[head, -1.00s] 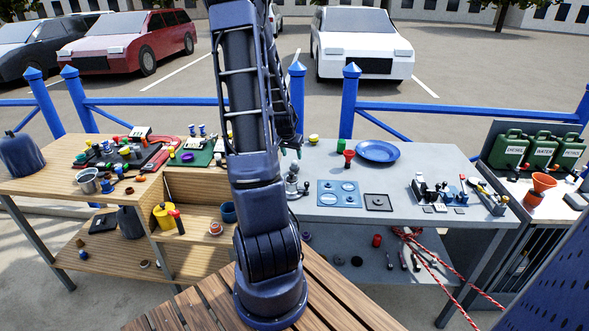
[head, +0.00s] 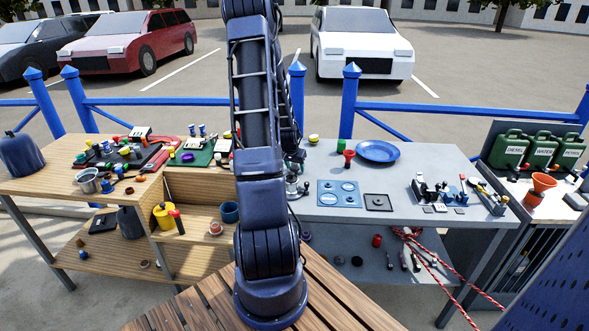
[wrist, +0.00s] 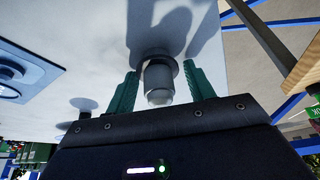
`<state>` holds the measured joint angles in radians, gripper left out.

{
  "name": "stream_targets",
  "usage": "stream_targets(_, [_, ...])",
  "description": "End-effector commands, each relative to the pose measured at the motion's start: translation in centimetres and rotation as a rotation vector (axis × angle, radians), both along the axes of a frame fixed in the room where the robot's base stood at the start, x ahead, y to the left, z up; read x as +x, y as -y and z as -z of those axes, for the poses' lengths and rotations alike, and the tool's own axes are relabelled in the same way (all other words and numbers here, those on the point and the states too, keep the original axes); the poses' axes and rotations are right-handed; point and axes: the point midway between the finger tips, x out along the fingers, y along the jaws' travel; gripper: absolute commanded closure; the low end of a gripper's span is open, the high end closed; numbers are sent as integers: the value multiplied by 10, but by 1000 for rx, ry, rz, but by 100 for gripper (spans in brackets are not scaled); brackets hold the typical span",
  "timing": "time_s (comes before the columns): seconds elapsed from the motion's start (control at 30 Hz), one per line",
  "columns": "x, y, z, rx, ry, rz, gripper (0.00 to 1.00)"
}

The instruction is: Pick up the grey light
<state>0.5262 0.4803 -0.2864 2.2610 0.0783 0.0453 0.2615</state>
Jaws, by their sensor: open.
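The grey light (wrist: 159,82) is a short grey cylinder with a paler rounded end. In the wrist view it stands out from a pale grey surface, between the two green fingers of my gripper (wrist: 161,69). The fingers are open, with a visible gap on each side of the light. In the head view my arm hides most of the gripper. A small grey fitting (head: 291,187) shows beside the arm at the left of the grey table; I cannot tell if it is the same light.
The grey table (head: 325,227) also holds a blue plate (head: 377,151), a red-topped item (head: 349,156) and a blue panel (head: 339,194). A wooden bench (head: 50,180) with many small parts stands at left. A blue railing (head: 180,102) runs behind.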

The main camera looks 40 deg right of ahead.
Motion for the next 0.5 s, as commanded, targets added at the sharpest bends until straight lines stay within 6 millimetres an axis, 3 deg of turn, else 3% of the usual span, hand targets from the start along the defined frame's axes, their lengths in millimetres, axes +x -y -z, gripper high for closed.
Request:
stream_targets(0.23, [0,1,1,-1,0,0,47])
stream_targets(0.4, [0,1,1,-1,0,0,78])
stream_targets(0.5, [0,1,1,-1,0,0,81])
